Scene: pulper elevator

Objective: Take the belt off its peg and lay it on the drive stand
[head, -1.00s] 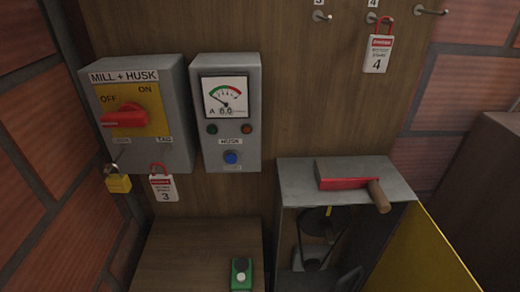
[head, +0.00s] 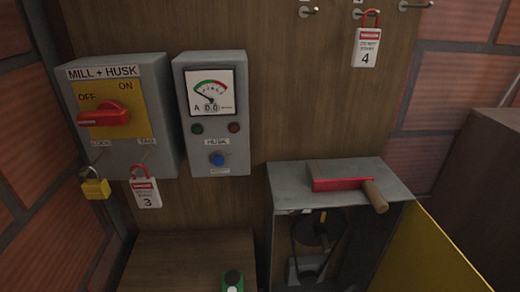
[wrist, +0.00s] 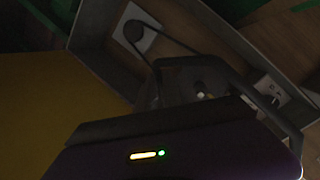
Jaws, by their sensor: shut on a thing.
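The drive stand (head: 283,190) is a grey metal box with an open front, at the lower right of the head view. Inside it are a dark round pulley (head: 318,230) and a grey part below. The black belt (head: 293,238) shows as a thin dark line there. In the wrist view the belt (wrist: 185,43) runs as a dark strap from a small dark pulley (wrist: 134,30) on a pale plate toward my gripper (wrist: 200,88). My gripper is shut on the belt; the fingertips are dark, and the exact grip is hard to see.
A tool with a red edge and wooden handle (head: 374,196) lies on the stand's top. A yellow panel (head: 430,255) stands open at its right. Hooks (head: 309,12) are above.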

